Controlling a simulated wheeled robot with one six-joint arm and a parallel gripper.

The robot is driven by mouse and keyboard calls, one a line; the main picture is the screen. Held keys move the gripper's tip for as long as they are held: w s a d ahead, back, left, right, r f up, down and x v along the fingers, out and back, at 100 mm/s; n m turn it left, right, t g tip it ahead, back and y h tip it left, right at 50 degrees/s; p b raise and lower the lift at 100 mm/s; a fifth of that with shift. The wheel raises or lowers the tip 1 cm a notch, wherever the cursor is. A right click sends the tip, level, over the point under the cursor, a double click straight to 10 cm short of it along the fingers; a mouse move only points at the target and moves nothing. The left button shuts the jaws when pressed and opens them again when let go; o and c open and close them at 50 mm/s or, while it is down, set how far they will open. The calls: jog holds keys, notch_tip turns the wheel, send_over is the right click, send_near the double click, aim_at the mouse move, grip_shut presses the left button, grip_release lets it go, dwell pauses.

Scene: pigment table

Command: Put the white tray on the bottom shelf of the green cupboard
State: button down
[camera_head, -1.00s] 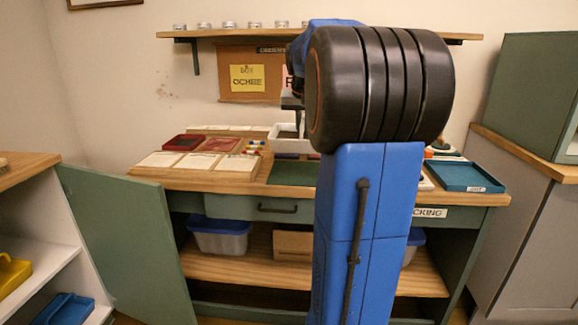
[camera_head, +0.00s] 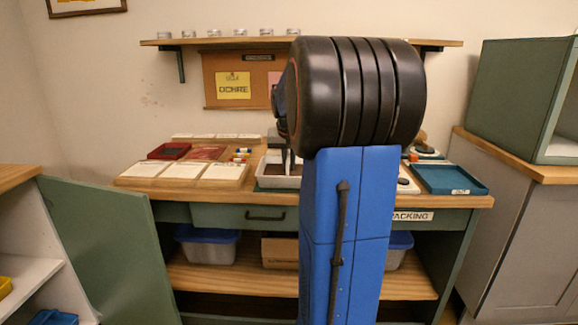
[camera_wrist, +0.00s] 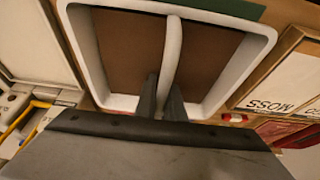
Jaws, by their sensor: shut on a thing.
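The white tray (camera_head: 279,181) is over the green mat area of the bench, partly hidden by my arm. In the wrist view the tray (camera_wrist: 92,62) has a brown inside and a white bar across its middle. My gripper (camera_wrist: 162,98) is shut on that bar; it shows small in the head view (camera_head: 288,162). I cannot tell how high the tray is above the bench. The green cupboard stands at the far left with its green door (camera_head: 106,252) open and a white shelf (camera_head: 28,272) showing. A yellow tray (camera_head: 5,287) and a blue tray (camera_head: 54,317) are inside, cut by the frame.
Cards (camera_head: 183,170), a red tray (camera_head: 170,151) and small coloured pieces lie left on the bench (camera_head: 150,185). A blue tray (camera_head: 448,179) lies at its right end. A shelf with jars (camera_head: 214,33) hangs above. The open door stands close to the bench's left end.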

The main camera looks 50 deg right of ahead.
jog(key=c, duration=1.8)
grip_release()
jog(key=shift+c, duration=0.2)
jog(key=v, duration=1.2)
